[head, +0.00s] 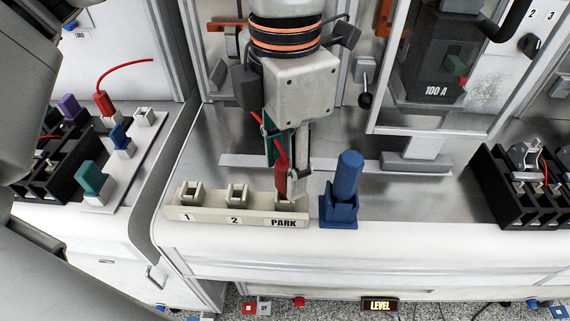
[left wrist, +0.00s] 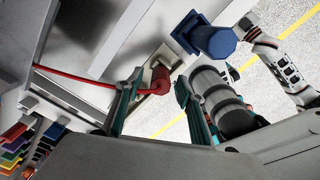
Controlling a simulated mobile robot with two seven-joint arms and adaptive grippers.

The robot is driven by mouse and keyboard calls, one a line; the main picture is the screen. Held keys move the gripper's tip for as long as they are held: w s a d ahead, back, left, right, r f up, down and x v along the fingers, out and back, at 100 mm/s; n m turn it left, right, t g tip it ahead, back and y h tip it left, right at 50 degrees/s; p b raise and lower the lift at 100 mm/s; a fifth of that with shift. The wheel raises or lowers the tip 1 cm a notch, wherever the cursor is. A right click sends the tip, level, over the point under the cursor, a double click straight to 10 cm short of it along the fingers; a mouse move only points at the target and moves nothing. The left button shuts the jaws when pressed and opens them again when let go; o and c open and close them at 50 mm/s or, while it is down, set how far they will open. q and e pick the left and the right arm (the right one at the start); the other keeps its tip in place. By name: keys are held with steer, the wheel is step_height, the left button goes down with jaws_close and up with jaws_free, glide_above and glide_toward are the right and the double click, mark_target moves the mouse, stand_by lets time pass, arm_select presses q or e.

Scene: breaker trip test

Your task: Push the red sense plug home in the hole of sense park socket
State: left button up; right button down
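The red sense plug (head: 281,181) stands upright at the PARK socket, the right-hand position of the pale socket strip (head: 258,219). How deep it sits is hidden by my gripper and the strip. My left gripper (head: 287,172) points down over it, with a finger on either side. In the left wrist view the red plug (left wrist: 159,81) shows between the tips of my left gripper (left wrist: 158,92), with visible gaps beside it, so the fingers look open. A red cable runs from the plug to the left there. My right gripper is not seen.
A blue plug-like block (head: 346,185) stands close to the right of the strip. Sockets 1 and 2 on the strip look empty. A black terminal block (head: 508,190) is at the right. A panel with coloured plugs (head: 92,180) is at the left.

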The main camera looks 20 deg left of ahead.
mark_target(285, 163)
arm_select(q)
step_height(285, 163, up, 11)
stand_by(0.4)
steer(key=shift+r, duration=0.1)
